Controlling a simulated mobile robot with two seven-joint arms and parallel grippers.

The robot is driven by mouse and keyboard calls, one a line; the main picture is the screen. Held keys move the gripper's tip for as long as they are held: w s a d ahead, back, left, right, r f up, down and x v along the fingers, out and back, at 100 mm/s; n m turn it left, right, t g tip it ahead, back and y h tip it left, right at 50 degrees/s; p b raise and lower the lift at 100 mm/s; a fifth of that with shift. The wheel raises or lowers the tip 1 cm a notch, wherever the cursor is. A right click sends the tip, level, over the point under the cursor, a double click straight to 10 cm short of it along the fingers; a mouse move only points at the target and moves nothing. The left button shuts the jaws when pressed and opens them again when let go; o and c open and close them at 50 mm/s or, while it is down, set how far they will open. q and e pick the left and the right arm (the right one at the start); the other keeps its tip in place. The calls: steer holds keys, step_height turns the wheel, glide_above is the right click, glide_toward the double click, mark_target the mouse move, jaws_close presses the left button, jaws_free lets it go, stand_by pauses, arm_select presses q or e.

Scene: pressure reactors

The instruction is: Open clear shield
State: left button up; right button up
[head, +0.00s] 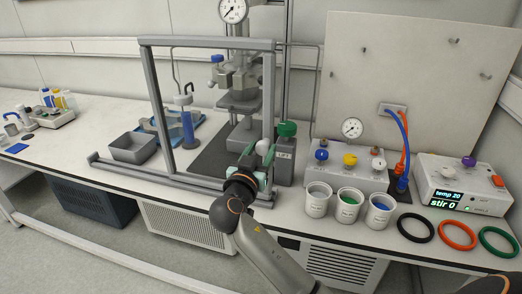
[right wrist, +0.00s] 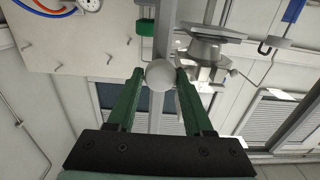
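The shield is an upright grey frame (head: 159,105) with see-through panes, standing in front of the reactor (head: 240,95) on the bench. A pale round knob (head: 262,147) sits at the frame's right upright; it also shows in the right wrist view (right wrist: 160,74). My right gripper (head: 257,158) is at this knob. In the right wrist view its two green fingers (right wrist: 160,80) stand apart, one on each side of the knob, with their tips close to its edges. Whether they touch it cannot be told. My left gripper is not in view.
Three white cups (head: 349,206) and a valve box (head: 345,180) stand right of the shield. A stirrer-heater (head: 458,188) and coloured rings (head: 457,236) lie further right. A grey tray (head: 133,148) sits left.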

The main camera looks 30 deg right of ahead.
jaws_close()
stand_by(1.0)
